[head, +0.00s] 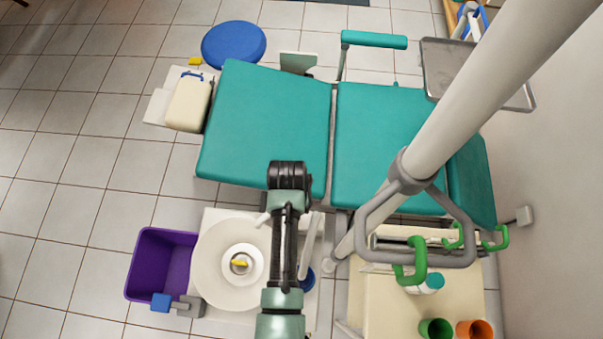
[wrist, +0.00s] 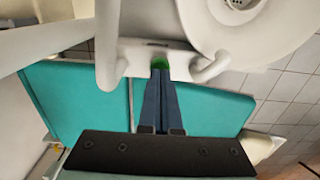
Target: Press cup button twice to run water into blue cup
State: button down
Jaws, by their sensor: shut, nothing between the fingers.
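The blue cup (head: 307,280) stands on the white cuspidor unit (head: 213,217), just right of my arm and partly hidden by it. The round white bowl (head: 208,268) is left of my arm. In the wrist view, my gripper (wrist: 160,73) is shut and empty, its blue-grey fingers together. The fingertips are at a small green button (wrist: 160,60) on the unit's white panel (wrist: 185,62). The fingers overlap the button's lower part; I cannot tell whether they touch it or press it. The cup is not seen in the wrist view, and I cannot make out any water in it.
A teal dental chair (head: 265,115) lies beyond the unit. A purple bin (head: 150,262) is at the left. A cream cabinet (head: 375,310) at the right bears a green cup (head: 436,329) and an orange cup (head: 475,329). White curved handles (wrist: 110,55) flank the button closely.

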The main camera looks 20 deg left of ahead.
jog(key=shift+f+b, duration=0.6)
jog(key=shift+f, duration=0.5)
jog(key=shift+r, duration=0.1)
jog(key=shift+r+p, duration=1.2)
jog(key=shift+p, duration=0.15)
jog(key=shift+f, duration=0.15)
